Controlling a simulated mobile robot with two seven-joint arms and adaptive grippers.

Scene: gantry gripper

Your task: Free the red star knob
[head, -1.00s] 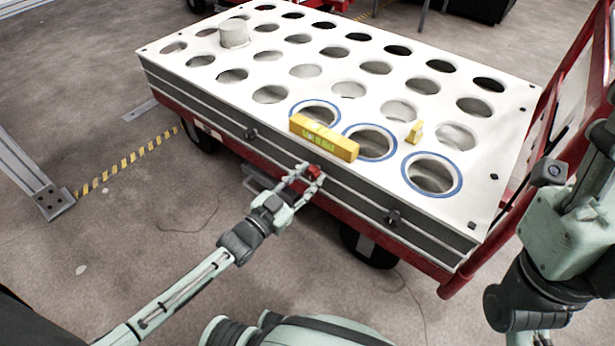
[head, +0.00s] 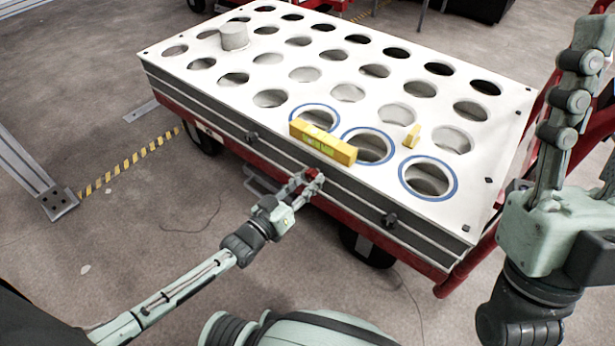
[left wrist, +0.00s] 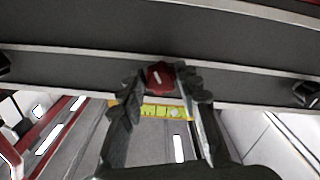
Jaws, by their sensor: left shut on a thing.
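The red star knob (head: 314,174) sits at the long near side of the white perforated table (head: 215,95), below the yellow level. My left gripper (head: 304,182) reaches up to it from the lower left, its fingers shut around the knob. In the left wrist view the knob (left wrist: 160,76) shows red between the two dark fingertips (left wrist: 161,86), against the dark grey side rail. The knob's stem is hidden. My right gripper (head: 577,100) is near the camera at the right edge, away from the table; its finger opening is unclear.
A yellow level (head: 323,141) lies along the table's near edge above the knob. A small yellow piece (head: 411,136) and a grey cylinder (head: 233,37) stand on top. Black knobs (head: 389,220) sit along the side. The floor at the left is mostly clear.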

